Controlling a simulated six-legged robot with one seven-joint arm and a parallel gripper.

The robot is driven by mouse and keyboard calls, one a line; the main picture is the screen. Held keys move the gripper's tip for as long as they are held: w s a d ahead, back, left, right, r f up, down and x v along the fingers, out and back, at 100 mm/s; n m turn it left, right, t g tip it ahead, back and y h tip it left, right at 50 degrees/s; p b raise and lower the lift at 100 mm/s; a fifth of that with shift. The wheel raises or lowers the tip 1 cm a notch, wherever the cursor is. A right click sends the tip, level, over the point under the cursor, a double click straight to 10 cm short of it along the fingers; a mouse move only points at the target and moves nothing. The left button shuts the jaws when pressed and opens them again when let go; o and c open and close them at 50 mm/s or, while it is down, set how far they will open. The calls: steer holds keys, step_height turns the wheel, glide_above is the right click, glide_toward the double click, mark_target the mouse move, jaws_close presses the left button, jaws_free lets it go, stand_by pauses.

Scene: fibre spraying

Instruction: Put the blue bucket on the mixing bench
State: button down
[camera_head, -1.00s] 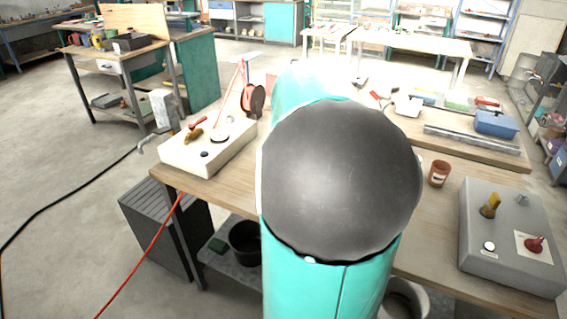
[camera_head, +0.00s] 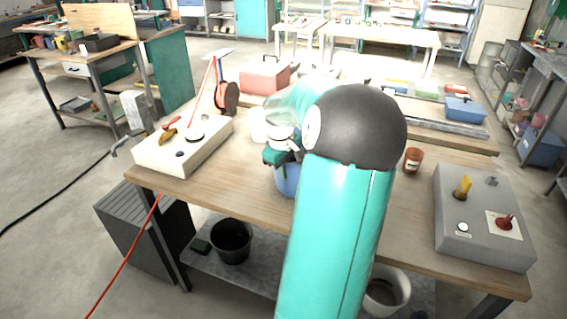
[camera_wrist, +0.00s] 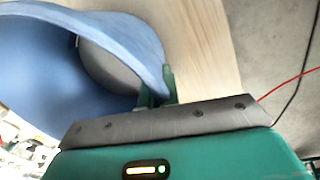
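The blue bucket (camera_head: 287,180) shows in the head view just below my gripper (camera_head: 279,157), over the near wooden bench (camera_head: 215,185); my arm hides its right side. In the wrist view the open mouth of the bucket (camera_wrist: 45,65) fills the left. The green fingertips of my gripper (camera_wrist: 157,92) sit on either side of its rim, close together on the wall. Pale bench wood (camera_wrist: 200,45) lies behind it. I cannot tell if the bucket's base touches the bench.
A white box with knobs (camera_head: 182,148) stands on the bench's left, a grey control box (camera_head: 485,218) on its right. A brown cup (camera_head: 413,160) stands right of my arm. A black bucket (camera_head: 231,240) is on the lower shelf. A red hose (camera_head: 135,255) hangs at the left.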

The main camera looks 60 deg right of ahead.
steer(key=shift+f, duration=0.3)
steer(key=c, duration=1.6)
jaws_free()
steer(key=shift+c, duration=0.2)
